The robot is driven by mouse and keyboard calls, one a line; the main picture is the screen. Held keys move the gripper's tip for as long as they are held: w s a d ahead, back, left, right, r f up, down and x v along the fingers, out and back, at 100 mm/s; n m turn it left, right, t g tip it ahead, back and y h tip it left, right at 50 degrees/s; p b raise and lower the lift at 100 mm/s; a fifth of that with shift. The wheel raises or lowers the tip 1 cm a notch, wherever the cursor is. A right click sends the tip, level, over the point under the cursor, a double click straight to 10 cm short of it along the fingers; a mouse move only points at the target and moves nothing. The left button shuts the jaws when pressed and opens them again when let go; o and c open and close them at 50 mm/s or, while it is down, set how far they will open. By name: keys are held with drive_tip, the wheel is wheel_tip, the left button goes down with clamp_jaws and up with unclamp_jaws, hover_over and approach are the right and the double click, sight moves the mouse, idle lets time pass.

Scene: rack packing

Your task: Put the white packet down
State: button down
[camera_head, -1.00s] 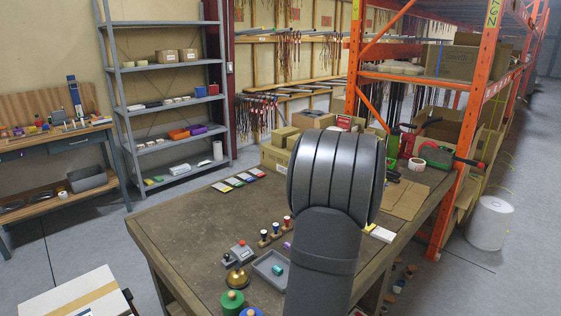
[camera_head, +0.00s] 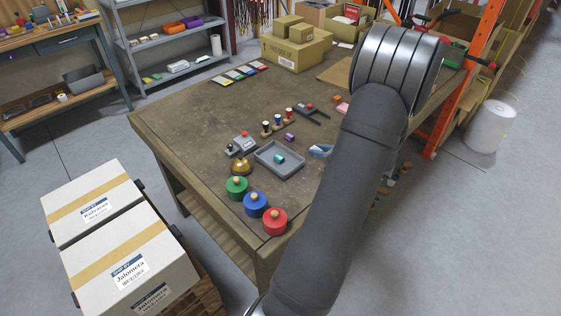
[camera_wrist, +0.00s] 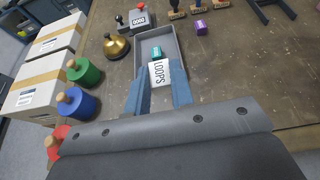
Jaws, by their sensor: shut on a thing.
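The white packet (camera_wrist: 159,72), marked SPOOLS, is between the blue fingers of my gripper (camera_wrist: 158,88) in the wrist view. The gripper is shut on it. The packet shows over the near end of the grey tray (camera_wrist: 170,41), close to a small teal block (camera_wrist: 156,52) that lies in the tray. I cannot tell whether the packet touches the tray. In the head view the gripper tip (camera_head: 320,151) shows just right of the tray (camera_head: 293,170), and my arm hides most of the gripper.
A brass bell (camera_head: 241,167) and green (camera_head: 236,188), blue (camera_head: 255,204) and red (camera_head: 274,222) knobbed pieces stand left of and in front of the tray. A purple block (camera_head: 290,137) and several stamps (camera_head: 278,124) are behind it. Bare tabletop (camera_head: 205,125) lies to the left.

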hover_over(282, 160)
drive_tip(key=s+d, duration=0.2)
wheel_tip(282, 160, down, 7)
drive_tip(key=shift+w+d+r, duration=0.1)
drive_tip(key=shift+d, duration=0.05)
drive_tip(key=shift+f, duration=2.2)
drive_tip(key=c, duration=1.3)
unclamp_jaws()
drive_tip(key=shift+o, duration=0.2)
drive_tip(key=shift+d+r, duration=0.1)
drive_tip(key=shift+r, duration=0.05)
drive_tip(key=v, duration=1.1)
drive_tip(key=shift+s+d+r, duration=0.1)
drive_tip(key=shift+s+d, duration=0.15)
